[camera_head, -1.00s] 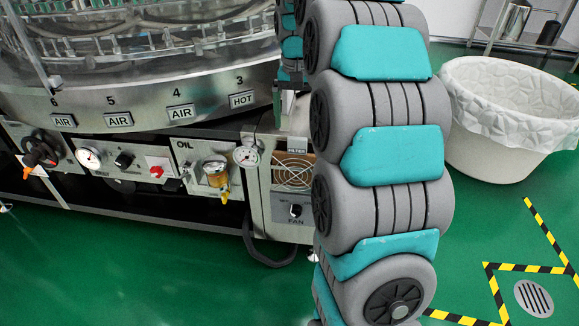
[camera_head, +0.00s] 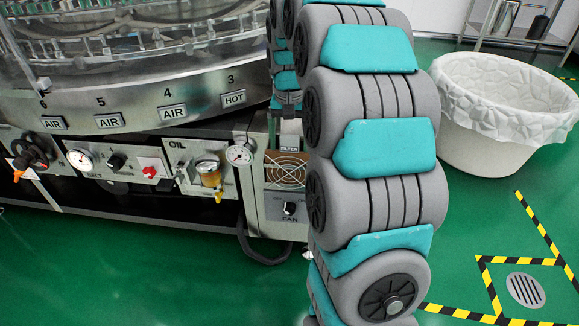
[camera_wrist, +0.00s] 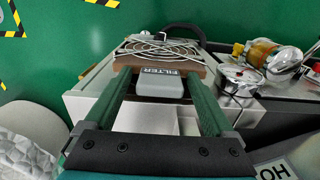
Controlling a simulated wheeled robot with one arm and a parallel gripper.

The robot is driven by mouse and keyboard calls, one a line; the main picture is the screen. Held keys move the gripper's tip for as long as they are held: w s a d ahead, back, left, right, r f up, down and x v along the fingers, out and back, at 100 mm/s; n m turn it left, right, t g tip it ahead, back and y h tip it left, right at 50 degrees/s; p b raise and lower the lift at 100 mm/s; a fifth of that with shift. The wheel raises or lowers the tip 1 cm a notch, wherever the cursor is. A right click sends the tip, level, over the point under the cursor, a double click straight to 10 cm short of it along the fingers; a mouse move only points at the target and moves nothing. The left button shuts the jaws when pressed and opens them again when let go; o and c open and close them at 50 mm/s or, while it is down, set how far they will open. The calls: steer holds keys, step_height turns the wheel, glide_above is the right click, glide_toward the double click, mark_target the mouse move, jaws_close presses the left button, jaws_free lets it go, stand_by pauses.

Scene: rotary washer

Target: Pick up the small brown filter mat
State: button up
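The brown filter mat (camera_head: 283,168) sits in the fan unit behind a round wire grille. Its right side in the head view is cut off by my arm. In the wrist view, brown edges of the mat (camera_wrist: 192,65) show around the grille, beyond a grey block (camera_wrist: 160,87) under the FILTER label. My gripper (camera_wrist: 161,74) is open, with its two green fingers on either side of the label and grey block. Nothing is held. I cannot tell whether the fingertips touch the mat. In the head view the gripper is mostly hidden behind my arm.
The fan unit (camera_head: 267,212) adjoins a panel with gauges and an oil cup (camera_head: 209,174), below the rotary washer (camera_head: 140,95). A lined white bin (camera_head: 490,150) stands at the right. Green floor is clear in front.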

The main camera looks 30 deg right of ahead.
jaws_close()
stand_by(0.5)
